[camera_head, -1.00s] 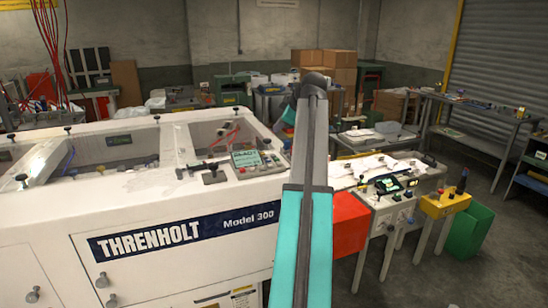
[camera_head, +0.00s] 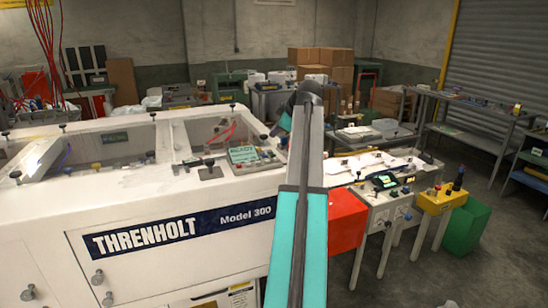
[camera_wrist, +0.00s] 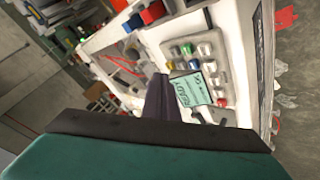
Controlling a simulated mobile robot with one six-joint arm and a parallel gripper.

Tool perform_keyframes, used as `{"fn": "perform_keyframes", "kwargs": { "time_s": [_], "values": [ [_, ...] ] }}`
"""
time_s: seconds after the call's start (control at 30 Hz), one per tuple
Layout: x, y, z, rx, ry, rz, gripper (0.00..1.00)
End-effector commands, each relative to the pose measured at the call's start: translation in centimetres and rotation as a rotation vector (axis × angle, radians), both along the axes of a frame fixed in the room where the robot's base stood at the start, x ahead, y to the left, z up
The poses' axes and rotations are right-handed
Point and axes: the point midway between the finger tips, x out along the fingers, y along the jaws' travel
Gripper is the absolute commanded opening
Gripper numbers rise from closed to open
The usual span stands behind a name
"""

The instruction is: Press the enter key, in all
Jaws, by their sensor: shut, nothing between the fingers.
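The control panel (camera_head: 254,160) with a small green display reading READY sits on top of the white Threnholt machine, just left of my arm in the head view. In the wrist view the panel (camera_wrist: 205,62) carries several coloured keys beside the display (camera_wrist: 194,89). The key labels are too small to read, so I cannot tell which is the enter key. My gripper (camera_wrist: 160,82) is shut and empty. Its dark fingers reach toward the panel and overlap the display's left edge in that picture; I cannot tell the gap. In the head view my arm hides most of the gripper.
The white machine (camera_head: 150,200) fills the left, with open recesses and small knobs on top. A red box (camera_head: 346,220), a white control table (camera_head: 385,205) and a yellow box (camera_head: 440,200) stand to the right. Open floor lies at the far right.

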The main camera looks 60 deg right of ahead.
Motion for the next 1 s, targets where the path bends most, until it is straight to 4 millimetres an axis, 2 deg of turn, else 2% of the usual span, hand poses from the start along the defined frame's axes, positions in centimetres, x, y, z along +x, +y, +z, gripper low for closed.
{"fn": "perform_keyframes", "kwargs": {
  "time_s": [0.3,0.43,0.63,1.0],
  "values": [
    [-0.1,0.0,-3.5,0.001,0.000,-0.001,0.00],
    [-0.1,0.0,-4.4,-0.001,0.000,-0.001,0.00],
    [-0.1,-0.1,-5.0,-0.001,0.000,-0.001,0.00],
    [-0.1,-0.1,-5.1,-0.001,0.000,-0.002,0.00]
  ]
}}
